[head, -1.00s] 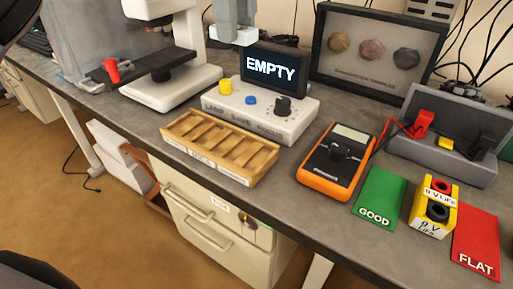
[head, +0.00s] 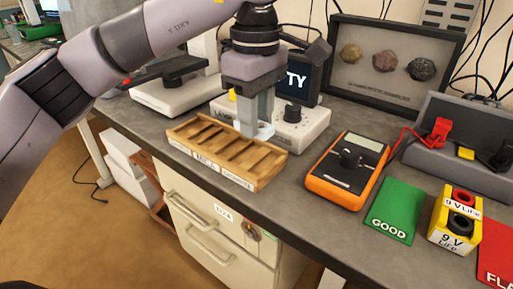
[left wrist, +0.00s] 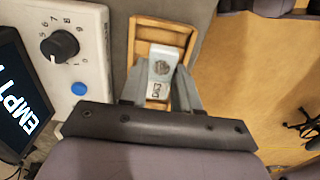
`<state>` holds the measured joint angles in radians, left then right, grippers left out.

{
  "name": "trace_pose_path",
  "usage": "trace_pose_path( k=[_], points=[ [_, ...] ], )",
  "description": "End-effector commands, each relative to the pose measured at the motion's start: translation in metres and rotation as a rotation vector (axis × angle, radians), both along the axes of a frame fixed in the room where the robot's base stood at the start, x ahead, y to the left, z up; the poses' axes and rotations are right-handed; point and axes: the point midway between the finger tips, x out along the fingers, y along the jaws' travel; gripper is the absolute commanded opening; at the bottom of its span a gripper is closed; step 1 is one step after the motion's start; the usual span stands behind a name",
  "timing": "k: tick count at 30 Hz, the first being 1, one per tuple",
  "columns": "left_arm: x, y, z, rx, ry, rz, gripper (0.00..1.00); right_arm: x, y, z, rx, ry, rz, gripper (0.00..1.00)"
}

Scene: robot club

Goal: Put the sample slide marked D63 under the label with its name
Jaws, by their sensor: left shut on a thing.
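The sample slide (left wrist: 160,72) is a pale strip with a round grey spot; its end reads D63 in the left wrist view. My left gripper (head: 254,130) is shut on it, and a pale edge of the slide (head: 266,131) shows by the fingertips in the head view. The gripper is over the back right part of the wooden slotted tray (head: 272,176). The tray has white labels (head: 205,162) along its front edge, too small to read surely. In the left wrist view the slide is over the tray's end slot (left wrist: 143,40). My right gripper is not in view.
An orange meter (head: 333,187) is to the right, then a green GOOD card (head: 393,210) and a yellow battery (head: 440,220). The bench's front edge is close.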

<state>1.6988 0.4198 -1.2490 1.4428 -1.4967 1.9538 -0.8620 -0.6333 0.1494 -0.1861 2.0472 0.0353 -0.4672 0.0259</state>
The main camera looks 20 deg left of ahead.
Motion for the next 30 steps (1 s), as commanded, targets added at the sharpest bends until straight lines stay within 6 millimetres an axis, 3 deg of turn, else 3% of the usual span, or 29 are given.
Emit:
trace_pose_path(
  k=[7, 14, 26, 27, 29, 30],
  points=[
    [0.000, 0.000, -0.019, 0.000, 0.000, 0.000, 0.01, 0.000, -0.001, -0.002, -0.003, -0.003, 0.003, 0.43],
    [0.000, 0.000, -0.052, -0.001, 0.001, 0.000, 0.01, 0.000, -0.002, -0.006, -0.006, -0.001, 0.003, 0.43],
    [0.000, 0.000, -0.058, 0.000, -0.001, 0.000, 0.01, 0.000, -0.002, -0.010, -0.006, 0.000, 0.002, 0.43],
    [0.000, 0.000, -0.057, 0.000, -0.001, 0.000, 0.41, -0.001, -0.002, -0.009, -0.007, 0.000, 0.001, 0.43],
    [0.000, 0.000, -0.057, 0.000, -0.001, 0.000, 0.56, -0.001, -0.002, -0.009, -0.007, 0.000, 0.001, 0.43],
    [0.000, 0.000, -0.057, 0.000, -0.001, 0.000, 0.56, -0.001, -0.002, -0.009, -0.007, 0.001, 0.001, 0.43]
  ],
)
